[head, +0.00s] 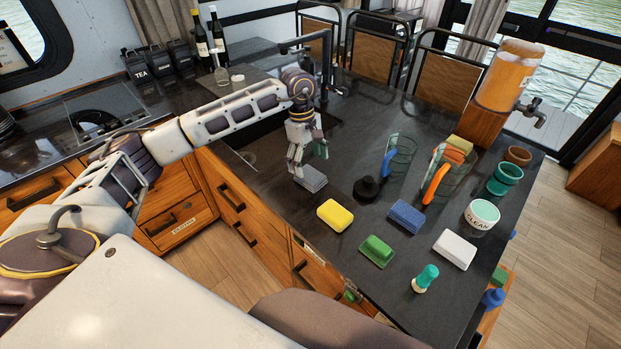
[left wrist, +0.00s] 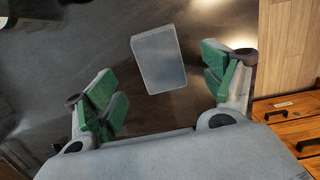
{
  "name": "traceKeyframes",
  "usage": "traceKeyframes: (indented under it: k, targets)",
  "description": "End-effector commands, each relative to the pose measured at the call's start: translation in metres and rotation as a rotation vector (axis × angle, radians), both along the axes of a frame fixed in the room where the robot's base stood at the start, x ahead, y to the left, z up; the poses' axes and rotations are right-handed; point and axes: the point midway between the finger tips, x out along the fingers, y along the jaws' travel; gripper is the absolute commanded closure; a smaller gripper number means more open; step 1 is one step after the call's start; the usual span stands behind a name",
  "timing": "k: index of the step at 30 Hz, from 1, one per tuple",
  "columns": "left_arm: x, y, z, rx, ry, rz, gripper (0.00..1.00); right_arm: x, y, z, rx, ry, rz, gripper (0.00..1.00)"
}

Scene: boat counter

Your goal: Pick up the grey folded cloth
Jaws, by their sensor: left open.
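The grey folded cloth (head: 312,180) lies flat on the dark counter, left of the yellow sponge, in the head view. In the left wrist view the cloth (left wrist: 159,59) is a pale grey rectangle, slightly turned, ahead of and between the two green-padded fingers. My left gripper (head: 308,160) is just above the cloth, pointing down. In the left wrist view my left gripper (left wrist: 163,88) is open, with its fingers wide apart and nothing between the pads. My right gripper is not in view.
A white block (head: 455,249) and a CLEAN tub (head: 481,217) are farther right. The sink (head: 262,152) lies behind the cloth.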

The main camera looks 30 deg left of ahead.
Motion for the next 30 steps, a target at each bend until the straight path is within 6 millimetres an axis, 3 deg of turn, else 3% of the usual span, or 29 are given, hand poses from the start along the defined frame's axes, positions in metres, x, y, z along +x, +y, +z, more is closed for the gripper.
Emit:
traceKeyframes:
  k: [8, 21, 30]
  targets:
    - [0.0, -0.001, -0.006, 0.0, 0.002, 0.0, 0.17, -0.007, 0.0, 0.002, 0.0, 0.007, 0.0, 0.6]
    - [-0.001, -0.004, -0.048, 0.0, 0.002, 0.0, 0.17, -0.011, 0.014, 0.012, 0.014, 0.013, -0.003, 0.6]
    - [-0.001, -0.005, -0.052, -0.001, 0.0, 0.0, 0.17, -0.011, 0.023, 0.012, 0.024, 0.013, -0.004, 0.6]
